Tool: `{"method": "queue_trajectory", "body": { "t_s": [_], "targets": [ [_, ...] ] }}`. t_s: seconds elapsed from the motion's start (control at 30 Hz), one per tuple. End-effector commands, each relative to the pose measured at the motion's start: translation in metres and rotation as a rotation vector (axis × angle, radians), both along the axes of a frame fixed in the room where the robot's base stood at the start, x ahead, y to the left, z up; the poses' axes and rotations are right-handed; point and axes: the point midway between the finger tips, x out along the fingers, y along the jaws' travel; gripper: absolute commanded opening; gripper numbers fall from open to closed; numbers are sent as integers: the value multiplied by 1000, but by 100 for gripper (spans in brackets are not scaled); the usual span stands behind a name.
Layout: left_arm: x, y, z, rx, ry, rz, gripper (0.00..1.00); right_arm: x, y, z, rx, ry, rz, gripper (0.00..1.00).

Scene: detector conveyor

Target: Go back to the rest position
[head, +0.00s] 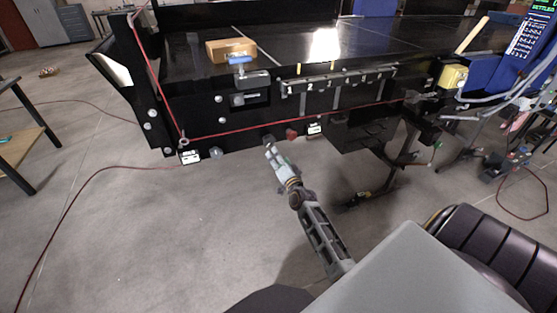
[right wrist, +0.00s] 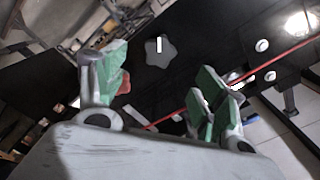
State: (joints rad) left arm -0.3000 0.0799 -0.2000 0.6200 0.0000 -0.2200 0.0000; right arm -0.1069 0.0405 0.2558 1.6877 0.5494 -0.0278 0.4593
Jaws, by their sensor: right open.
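My right gripper (head: 273,151) is at the end of the arm that rises from the lower right in the head view. Its tip is close to the front lower edge of the black conveyor machine (head: 185,95). In the right wrist view my right gripper (right wrist: 162,95) has its two green-padded fingers spread apart, with nothing held between them. A grey star-shaped knob (right wrist: 158,50) shows beyond the gap, on the dark panel. A red knob (right wrist: 124,84) is partly hidden behind the left finger; it also shows in the head view (head: 291,134). My left gripper is out of view.
A red cord (head: 260,130) runs along the machine's front. A wooden table (head: 18,148) stands at the left. The grey floor (head: 130,240) at the lower left is mostly clear, except for a cable.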

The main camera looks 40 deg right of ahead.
Motion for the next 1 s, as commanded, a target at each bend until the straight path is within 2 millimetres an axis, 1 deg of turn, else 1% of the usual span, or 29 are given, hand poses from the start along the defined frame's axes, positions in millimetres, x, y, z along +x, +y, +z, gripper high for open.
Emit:
{"method": "queue_trajectory", "body": {
  "t_s": [0.47, 0.67, 0.77, 0.83, 1.0],
  "targets": [
    [0, 0, 0, 0, 0, 0, 40, 0, 0, 0, -13, 3, 0, 71],
    [0, 0, 0, 0, 0, 0, 40, 1, 1, -2, -78, 30, 6, 71],
    [0, -1, 0, -1, 0, 0, 40, 1, 2, -6, -143, 58, 13, 71],
    [0, -1, 0, -1, 0, 0, 40, 0, 3, -16, -199, 97, 21, 71],
    [1, -1, 0, -1, 0, 0, 40, -4, 5, -65, -301, 217, 46, 71]
  ]
}}
